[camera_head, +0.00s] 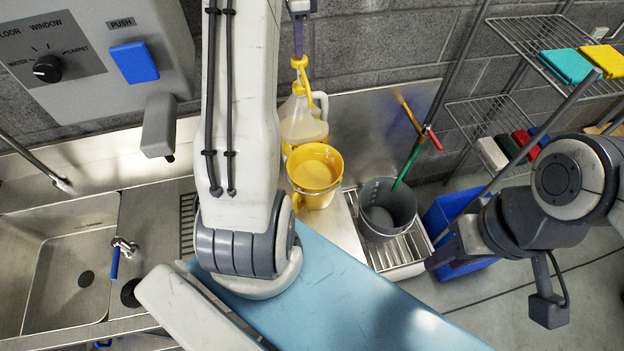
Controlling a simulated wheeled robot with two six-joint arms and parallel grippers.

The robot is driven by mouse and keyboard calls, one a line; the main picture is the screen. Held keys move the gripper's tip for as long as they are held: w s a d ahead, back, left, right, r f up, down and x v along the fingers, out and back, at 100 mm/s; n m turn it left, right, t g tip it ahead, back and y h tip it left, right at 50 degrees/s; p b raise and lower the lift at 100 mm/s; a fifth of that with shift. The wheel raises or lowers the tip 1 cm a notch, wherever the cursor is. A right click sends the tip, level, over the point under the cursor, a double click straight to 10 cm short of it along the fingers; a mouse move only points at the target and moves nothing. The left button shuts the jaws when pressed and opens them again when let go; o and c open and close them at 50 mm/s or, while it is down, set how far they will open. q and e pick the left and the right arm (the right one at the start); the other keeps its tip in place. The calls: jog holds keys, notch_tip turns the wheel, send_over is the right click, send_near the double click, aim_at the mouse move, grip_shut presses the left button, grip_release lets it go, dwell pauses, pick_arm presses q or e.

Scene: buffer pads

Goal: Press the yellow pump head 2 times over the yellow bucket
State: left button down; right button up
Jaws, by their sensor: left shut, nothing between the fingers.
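The yellow pump head (299,64) sits on top of a translucent jug (300,122) with yellowish contents, against the back wall. The yellow bucket (297,189) stands just in front of the jug and holds yellow liquid. My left gripper (299,52) is shut and empty. It points down directly above the pump head, its tip at or very near the top; I cannot tell whether they touch. My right gripper (434,261) is at the right, away from the pump and bucket, beside a blue bin. Whether it is open or shut is unclear.
A grey bucket (388,222) with a green-handled tool stands right of the yellow bucket on a metal rack. A blue bin (449,212) is further right. A sink (70,265) and a wall dispenser (100,50) are at left. Wire shelves (490,115) hold coloured pads.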

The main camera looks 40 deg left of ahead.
pick_arm(q)
jog(key=shift+f+b, duration=1.05)
jog(key=shift+f, duration=0.85)
jog(key=shift+r, duration=0.1)
jog(key=shift+r+p, duration=2.15)
jog(key=shift+r, duration=0.1)
jog(key=shift+r, duration=0.1)
notch_tip(320, 180, up, 5)
jog(key=p, duration=0.4)
jog(key=shift+p, duration=0.35)
